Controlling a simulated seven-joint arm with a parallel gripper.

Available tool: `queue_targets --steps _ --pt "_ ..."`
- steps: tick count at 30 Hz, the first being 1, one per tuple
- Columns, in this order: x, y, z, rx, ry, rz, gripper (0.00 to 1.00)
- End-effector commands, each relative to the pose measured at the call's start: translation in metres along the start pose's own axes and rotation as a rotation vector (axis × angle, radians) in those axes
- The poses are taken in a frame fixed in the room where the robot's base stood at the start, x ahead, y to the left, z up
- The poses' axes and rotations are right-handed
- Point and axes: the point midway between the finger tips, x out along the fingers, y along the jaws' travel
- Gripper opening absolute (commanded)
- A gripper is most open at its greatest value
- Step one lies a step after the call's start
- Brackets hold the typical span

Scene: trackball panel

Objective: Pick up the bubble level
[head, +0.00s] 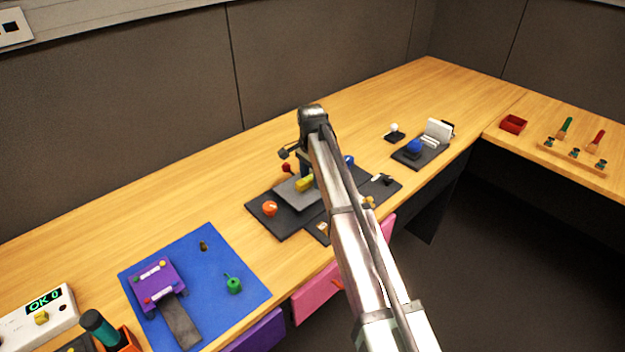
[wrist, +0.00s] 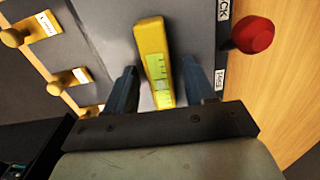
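The bubble level (wrist: 155,58) is a yellow bar with a pale green window, lying on a grey plate (wrist: 95,25). In the head view the yellow level (head: 304,183) shows beside my arm, partly hidden by it. My gripper (wrist: 155,85) is open in the wrist view, with one dark finger on each side of the level's near end. Gaps show between the fingers and the level. In the head view my gripper (head: 303,160) is over the grey plate, its fingertips mostly hidden.
A red knob (wrist: 252,35) stands right of the plate in the wrist view, and yellow pegs (wrist: 12,37) with labels stand at left. In the head view an orange ball (head: 269,208) sits on the dark panel. A blue mat (head: 200,255) lies to the left.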

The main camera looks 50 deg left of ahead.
Motion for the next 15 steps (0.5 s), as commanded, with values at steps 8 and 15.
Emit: queue_targets --steps 8,15 --pt "-0.0002 0.0001 0.0000 0.000 0.000 0.000 0.27" --pt "-0.0003 0.0001 0.0000 0.000 0.000 0.000 0.04"
